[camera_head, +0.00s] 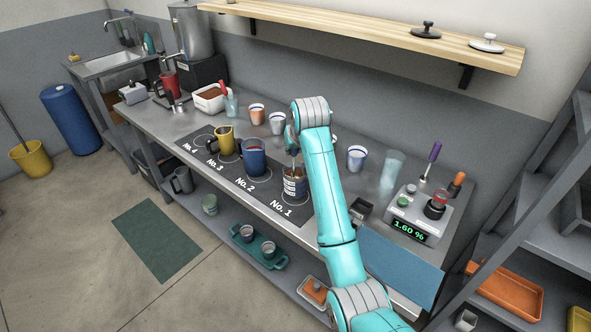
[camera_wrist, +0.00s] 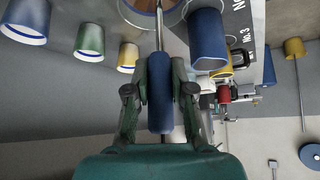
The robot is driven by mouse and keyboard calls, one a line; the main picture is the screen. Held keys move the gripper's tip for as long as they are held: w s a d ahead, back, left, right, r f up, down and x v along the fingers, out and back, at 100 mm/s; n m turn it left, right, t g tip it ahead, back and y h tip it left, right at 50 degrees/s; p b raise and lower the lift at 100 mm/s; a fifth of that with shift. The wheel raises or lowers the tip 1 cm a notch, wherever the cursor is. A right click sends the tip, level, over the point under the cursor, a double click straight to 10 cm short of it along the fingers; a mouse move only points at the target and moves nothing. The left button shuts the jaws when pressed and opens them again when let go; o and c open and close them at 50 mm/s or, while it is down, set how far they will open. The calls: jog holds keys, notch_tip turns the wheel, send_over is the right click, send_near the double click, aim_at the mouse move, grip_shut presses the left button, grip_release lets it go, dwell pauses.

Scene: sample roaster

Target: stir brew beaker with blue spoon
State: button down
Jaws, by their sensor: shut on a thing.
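The brew beaker (camera_head: 294,187) stands upright on the No. 1 spot of the dark mat, with brown liquid inside. It also shows at the top of the wrist view (camera_wrist: 148,21), cut off by the edge. My gripper (camera_head: 293,143) is above the beaker, partly hidden by my arm. In the wrist view my gripper (camera_wrist: 159,88) is shut on the blue handle of the blue spoon (camera_wrist: 160,92). The spoon's thin metal shaft runs toward the beaker, and its far end is out of sight there.
A blue mug (camera_head: 254,162) stands left of the beaker on the mat (camera_head: 268,190), with a yellow mug (camera_head: 226,140) further left. Several cups stand behind. A glass (camera_head: 392,168) and a meter (camera_head: 415,215) stand at right. A wooden shelf (camera_head: 380,30) hangs above.

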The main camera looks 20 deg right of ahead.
jog(key=shift+w+d, duration=0.2)
jog(key=shift+d, duration=0.1)
jog(key=shift+r, duration=4.05)
